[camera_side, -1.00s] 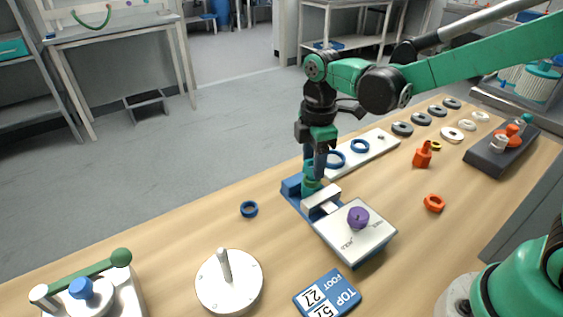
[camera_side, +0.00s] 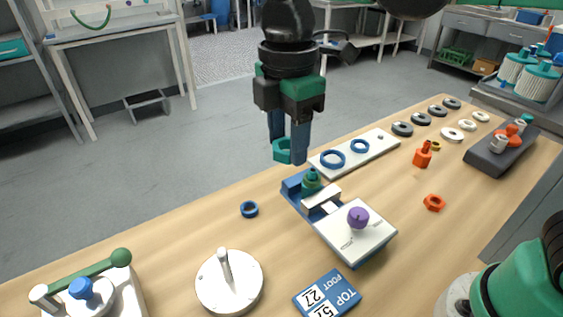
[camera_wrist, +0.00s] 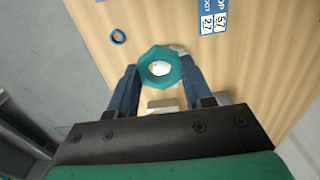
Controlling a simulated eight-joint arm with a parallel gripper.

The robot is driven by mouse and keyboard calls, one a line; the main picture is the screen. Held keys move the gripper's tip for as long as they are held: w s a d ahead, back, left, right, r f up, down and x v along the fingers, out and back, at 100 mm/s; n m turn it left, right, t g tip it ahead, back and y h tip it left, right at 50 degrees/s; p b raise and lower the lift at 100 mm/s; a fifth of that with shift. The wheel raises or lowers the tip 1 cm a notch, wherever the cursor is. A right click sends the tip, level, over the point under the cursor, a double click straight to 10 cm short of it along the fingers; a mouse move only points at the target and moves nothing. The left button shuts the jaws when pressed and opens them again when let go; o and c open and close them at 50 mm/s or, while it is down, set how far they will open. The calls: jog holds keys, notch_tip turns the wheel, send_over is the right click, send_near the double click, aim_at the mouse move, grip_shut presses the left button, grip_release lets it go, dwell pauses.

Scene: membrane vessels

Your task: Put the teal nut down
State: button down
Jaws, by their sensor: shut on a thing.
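My gripper (camera_side: 288,150) is shut on the teal nut (camera_side: 281,151) and holds it in the air, above and a little left of the blue fixture in the side view. In the wrist view the teal nut (camera_wrist: 159,68) sits between the blue fingertips, with its hole facing the camera. A small green fitting (camera_side: 312,181) stands upright in the blue fixture (camera_side: 292,187), clear below the nut. The fixture's white plate (camera_side: 352,242) carries a purple knob (camera_side: 358,217).
A blue ring (camera_side: 249,209) lies on bare wood left of the fixture. A white disc with a post (camera_side: 228,282) and a TOP FOOT card (camera_side: 327,293) lie in front. A white strip with blue rings (camera_side: 374,149) is behind. An orange nut (camera_side: 434,203) lies right.

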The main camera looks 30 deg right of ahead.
aim_at(286, 249)
jog(key=f, duration=1.9)
jog(key=shift+s+a+f, duration=0.2)
jog(key=shift+s, duration=0.05)
jog(key=shift+f, duration=0.15)
jog(key=shift+c, duration=1.8)
grip_release()
notch_tip(286, 249, up, 11)
jog(key=s+d+r+m+t, duration=0.1)
jog(key=d+m+t, duration=0.6)
jog(key=d+m, duration=0.7)
jog(key=r+m, duration=0.1)
jog(key=m, duration=0.2)
jog(key=shift+s+d+r+m, duration=0.25)
jog(key=shift+s+r+m, duration=0.1)
jog(key=shift+s+m, duration=0.05)
